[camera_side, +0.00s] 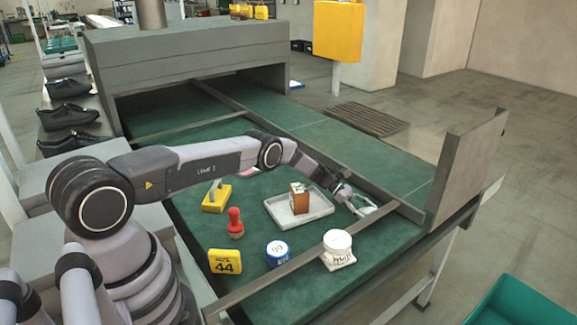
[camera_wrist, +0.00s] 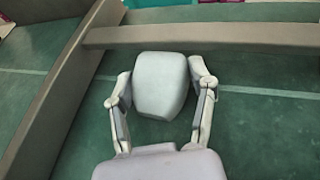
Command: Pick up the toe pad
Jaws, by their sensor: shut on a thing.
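The toe pad (camera_wrist: 160,88) is a pale grey, rounded block in the middle of the wrist view. My gripper (camera_wrist: 163,78) has one finger on each side of it and is shut on it. In the side view my gripper (camera_side: 361,206) is at the right end of my arm, low over the green surface, just right of the tray. The pad is small and partly hidden by the fingers there. I cannot tell whether it touches the surface.
A grey tray (camera_side: 283,216) holds a brown box (camera_side: 299,199). Near it stand a white jar (camera_side: 338,241), a blue tin (camera_side: 277,253), a red-handled stamp (camera_side: 235,224), a yellow size tag (camera_side: 225,262) and a yellow block (camera_side: 216,201). Raised rails (camera_side: 318,257) border the work area.

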